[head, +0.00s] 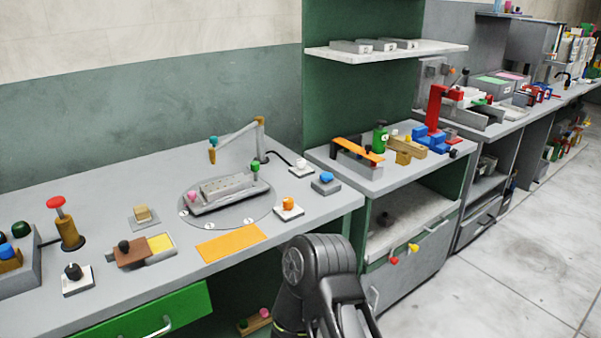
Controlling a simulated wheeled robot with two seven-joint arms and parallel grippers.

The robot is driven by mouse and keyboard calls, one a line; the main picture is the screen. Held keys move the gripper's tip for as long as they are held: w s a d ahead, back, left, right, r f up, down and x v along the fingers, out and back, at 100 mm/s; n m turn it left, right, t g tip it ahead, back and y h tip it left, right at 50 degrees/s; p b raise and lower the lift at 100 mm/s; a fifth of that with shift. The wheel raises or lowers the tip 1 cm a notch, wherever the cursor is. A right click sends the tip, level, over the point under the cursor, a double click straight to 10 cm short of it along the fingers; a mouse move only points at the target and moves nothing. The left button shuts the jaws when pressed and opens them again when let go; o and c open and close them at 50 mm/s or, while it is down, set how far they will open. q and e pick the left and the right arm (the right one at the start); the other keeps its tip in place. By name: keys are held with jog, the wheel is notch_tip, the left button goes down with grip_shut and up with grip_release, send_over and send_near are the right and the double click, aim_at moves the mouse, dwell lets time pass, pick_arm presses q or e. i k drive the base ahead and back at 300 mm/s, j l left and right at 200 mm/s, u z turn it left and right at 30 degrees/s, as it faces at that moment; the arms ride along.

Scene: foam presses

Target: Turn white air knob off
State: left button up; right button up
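A small white knob (301,163) stands on a square plate at the back right of the long grey bench, beside the foot of the jointed lamp-like arm. A dark cable runs to its plate. Its turn position is too small to tell. A blue knob (326,178) and an orange knob (288,203) sit on similar plates nearer the bench's right edge. A black knob (73,271) is on a white plate at the front left. A dark link of my own arm rises at the bottom middle, in front of the bench edge.
A round grey plate (246,218) with a grey fixture lies mid-bench. An orange mat (231,243) lies in front of it. A jointed arm (238,133) with a teal and orange tip stands behind. A red-topped post (65,226) stands at left. The floor at right is clear.

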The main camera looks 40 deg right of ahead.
aim_at(302, 163)
jog(key=z, duration=1.5)
jog(key=i+l+z, duration=0.1)
jog(key=z, duration=0.25)
jog(key=i+l, duration=0.25)
jog(key=i, duration=0.15)
jog(key=i+l, duration=0.25)
jog(key=i, duration=0.2)
jog(key=i+l, duration=0.25)
jog(key=i, duration=0.15)
